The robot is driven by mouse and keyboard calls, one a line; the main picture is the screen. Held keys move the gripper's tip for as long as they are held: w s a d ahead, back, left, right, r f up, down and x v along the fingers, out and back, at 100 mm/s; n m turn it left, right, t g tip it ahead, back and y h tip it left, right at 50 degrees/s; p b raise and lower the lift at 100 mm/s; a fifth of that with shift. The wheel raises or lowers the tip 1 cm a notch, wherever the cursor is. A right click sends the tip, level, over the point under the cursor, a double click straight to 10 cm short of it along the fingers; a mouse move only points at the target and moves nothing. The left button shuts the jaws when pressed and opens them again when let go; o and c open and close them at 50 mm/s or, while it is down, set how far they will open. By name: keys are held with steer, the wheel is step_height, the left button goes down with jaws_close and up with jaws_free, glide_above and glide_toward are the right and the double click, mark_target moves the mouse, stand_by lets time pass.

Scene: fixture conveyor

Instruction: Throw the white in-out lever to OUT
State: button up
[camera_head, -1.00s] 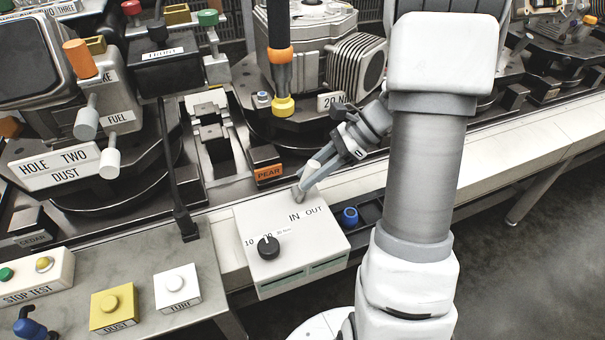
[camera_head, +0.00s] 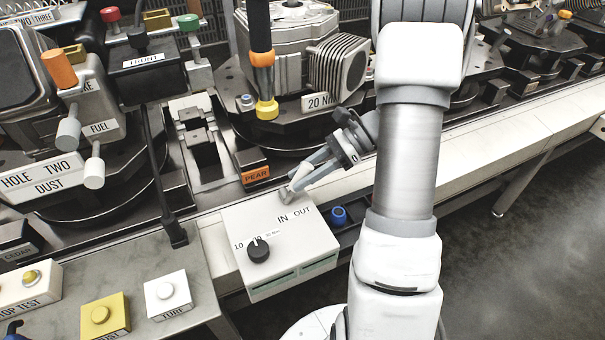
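The white in-out lever (camera_head: 301,173) stands at the back edge of a white box (camera_head: 255,215) marked IN and OUT, with IN on the left. Its grey foot (camera_head: 286,196) is just behind the IN mark, and the lever leans up and to the right. My gripper (camera_head: 303,174) comes in from the right, its grey fingers at the lever, one on the far side and one on the near side. The fingers partly hide the lever. I cannot tell if they press on it or which end of its travel it is at.
A black knob (camera_head: 258,250) sits on the same box. A blue knob (camera_head: 338,215) is right of the box. A PEAR block (camera_head: 254,171) and a hanging orange-and-yellow tool (camera_head: 264,85) are behind. Push buttons stand on the left bench (camera_head: 195,318). The floor at right is clear.

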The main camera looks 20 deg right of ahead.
steer(key=o, duration=0.3)
steer(key=p+v, duration=0.3)
steer(key=v, duration=1.4)
steer(key=shift+s+d+r, duration=0.1)
steer(key=shift+d+r, duration=0.05)
steer(key=s+a+r+n+t+h+p, duration=0.1)
steer(key=s+a+r+n+h+p, duration=0.2)
steer(key=a+r+n, duration=0.3)
steer(key=s+a+r+n+t+h+p, duration=0.2)
steer(key=s+a+r+n+h+p, duration=0.2)
steer(key=a+r+n, duration=0.3)
steer(key=s+a+r+n+t+h+p, duration=0.1)
steer(key=s+a+r+n+h+p, duration=0.2)
steer(key=s+a+r+n+h, duration=0.2)
steer(key=shift+a+r+n+p, duration=0.1)
steer(key=shift+a+r+n, duration=0.35)
steer(key=shift+a, duration=0.35)
steer(key=shift+a+r+n+p, duration=0.1)
steer(key=shift+a+r+n, duration=0.3)
steer(key=shift+a, duration=0.35)
steer(key=shift+a+r+n+p, duration=0.1)
steer(key=shift+a+r+n, duration=0.35)
steer(key=shift+a, duration=0.35)
